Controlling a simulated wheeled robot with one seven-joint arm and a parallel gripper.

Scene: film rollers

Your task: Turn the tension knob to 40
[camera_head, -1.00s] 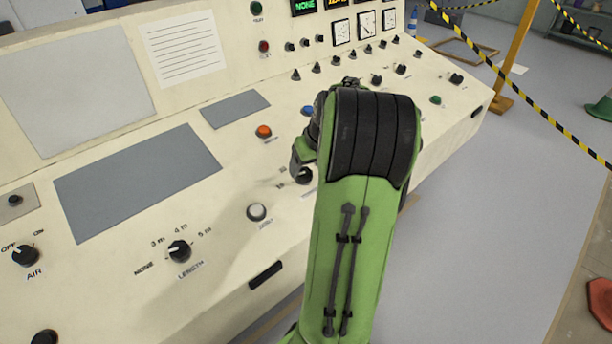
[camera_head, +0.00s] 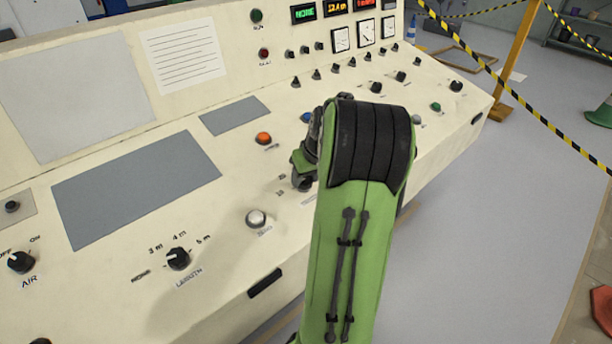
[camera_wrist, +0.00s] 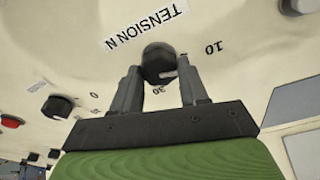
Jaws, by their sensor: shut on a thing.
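The tension knob (camera_wrist: 158,56) is round and black, on the cream panel under an upside-down "TENSION N" label (camera_wrist: 147,24) in the wrist view. My gripper (camera_wrist: 158,67) is shut on it, one finger on each side. A small light mark shows on the knob's lower right, in the picture. "10" (camera_wrist: 214,47) reads to the right and "30" (camera_wrist: 160,90) just below the knob. A "0" shows at left, possibly the end of a number cut off by the finger. In the head view my gripper (camera_head: 303,172) is at the panel, its fingertips mostly hidden.
An orange button (camera_head: 263,138), a blue button (camera_head: 306,117) and a white button (camera_head: 256,218) are near my gripper. The length knob (camera_head: 178,258) is lower left. Another black knob (camera_wrist: 57,106) and a red button (camera_wrist: 11,121) show in the wrist view.

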